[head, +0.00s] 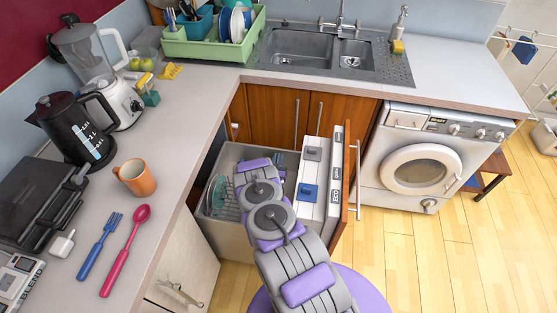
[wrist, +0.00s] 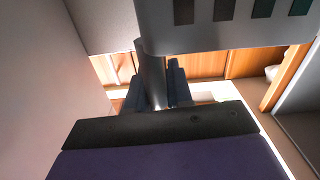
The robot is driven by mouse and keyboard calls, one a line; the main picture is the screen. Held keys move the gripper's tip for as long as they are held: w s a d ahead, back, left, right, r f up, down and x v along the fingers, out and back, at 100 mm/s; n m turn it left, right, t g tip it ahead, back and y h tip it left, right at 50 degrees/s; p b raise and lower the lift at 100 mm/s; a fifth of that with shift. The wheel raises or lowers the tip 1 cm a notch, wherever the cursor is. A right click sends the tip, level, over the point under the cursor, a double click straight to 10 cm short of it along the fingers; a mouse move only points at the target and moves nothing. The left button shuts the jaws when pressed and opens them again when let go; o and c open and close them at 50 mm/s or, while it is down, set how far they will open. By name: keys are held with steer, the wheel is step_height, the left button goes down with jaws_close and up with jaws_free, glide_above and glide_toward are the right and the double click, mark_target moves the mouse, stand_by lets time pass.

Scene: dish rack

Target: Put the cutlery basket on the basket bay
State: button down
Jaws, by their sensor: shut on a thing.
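My gripper (wrist: 157,95) shows its two dark blue fingers in the wrist view. They are closed on a grey upright post, which looks like the handle of the cutlery basket (wrist: 205,38). The basket is a grey body with a row of dark square openings, at the top of the wrist view. In the head view my arm reaches down into the open grey dishwasher (head: 240,150), and its links hide the gripper and most of what it holds. A wire rack with plates (head: 218,190) shows left of the arm. I cannot make out the basket bay clearly.
The dishwasher door (head: 336,185) stands open on the right of my arm, with a wooden cabinet door beside it. A blue fork (head: 100,245), pink spoon (head: 125,250), orange mug (head: 135,178) and kettle (head: 75,130) are on the left counter. A green dish rack (head: 215,45) stands by the sink.

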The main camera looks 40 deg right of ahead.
steer(key=c, duration=0.9)
jaws_free()
steer(key=shift+d, duration=0.1)
steer(key=shift+c, duration=0.2)
steer(key=shift+c, duration=0.4)
steer(key=c, duration=0.3)
steer(key=shift+r+p, duration=0.4)
steer(key=shift+r, duration=0.35)
steer(key=shift+r, duration=0.1)
steer(key=shift+w+r+p, duration=0.1)
steer(key=shift+r+p, duration=0.3)
steer(key=shift+r, duration=0.25)
